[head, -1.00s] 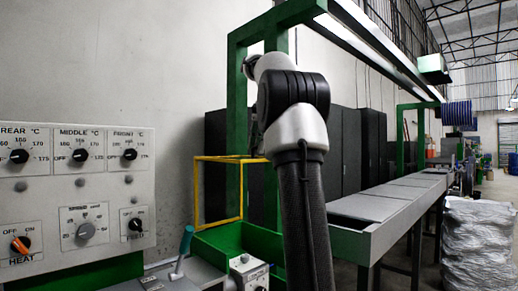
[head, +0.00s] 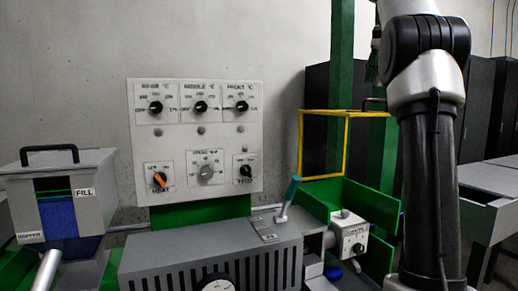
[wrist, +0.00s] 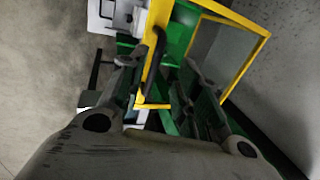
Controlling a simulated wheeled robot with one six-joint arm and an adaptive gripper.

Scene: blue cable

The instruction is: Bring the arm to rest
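My arm (head: 428,150) stands upright at the right of the head view, its dark joint at the top edge. The wrist view shows my gripper (wrist: 163,66) with its two fingers apart, and I see nothing held between them. A yellow guard frame (wrist: 158,70) with a dark handle (wrist: 152,52) lies beyond and partly between the fingers; whether they touch it I cannot tell. In the head view the yellow frame (head: 347,140) stands left of my arm, and most of my gripper is hidden or out of view.
A control panel (head: 222,188) with several knobs stands at centre. A hopper (head: 62,200) is at left and a grey machine (head: 215,258) with a teal lever (head: 290,192) is in front. Green trays (head: 375,200) and a conveyor bench (head: 495,200) lie around my arm.

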